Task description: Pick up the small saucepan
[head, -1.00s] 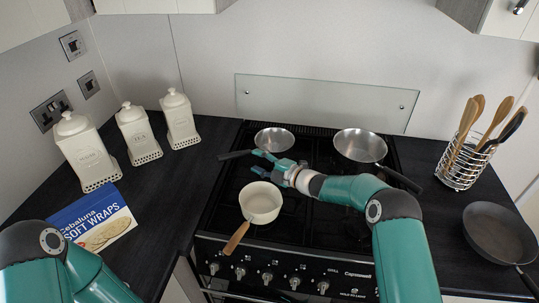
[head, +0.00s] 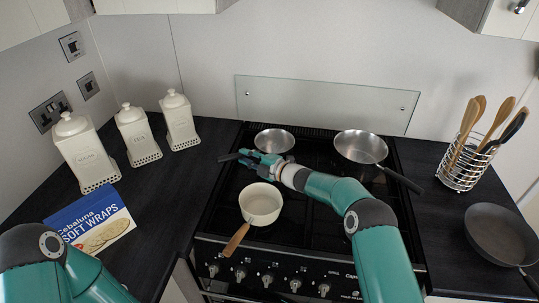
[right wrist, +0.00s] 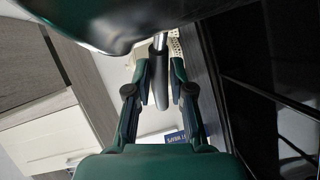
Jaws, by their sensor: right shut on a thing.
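The small saucepan (head: 274,140) is a shiny steel pan with a dark handle. It is at the back left of the hob, and its handle points left. My right gripper (head: 246,158) is shut on the handle, just left of the pan. In the right wrist view the handle (right wrist: 160,92) lies between the two fingers, with the pan's curved steel side (right wrist: 100,18) at the top. I cannot tell whether the pan is clear of the hob. My left gripper is out of view; only its arm shows at the lower left.
A cream pan (head: 261,203) with a wooden handle stands in front of my right gripper. A larger steel pan (head: 360,146) is at the back right of the hob. Canisters (head: 134,133) and a wraps box (head: 92,222) stand left. A utensil basket (head: 463,165) and frying pan (head: 500,235) are right.

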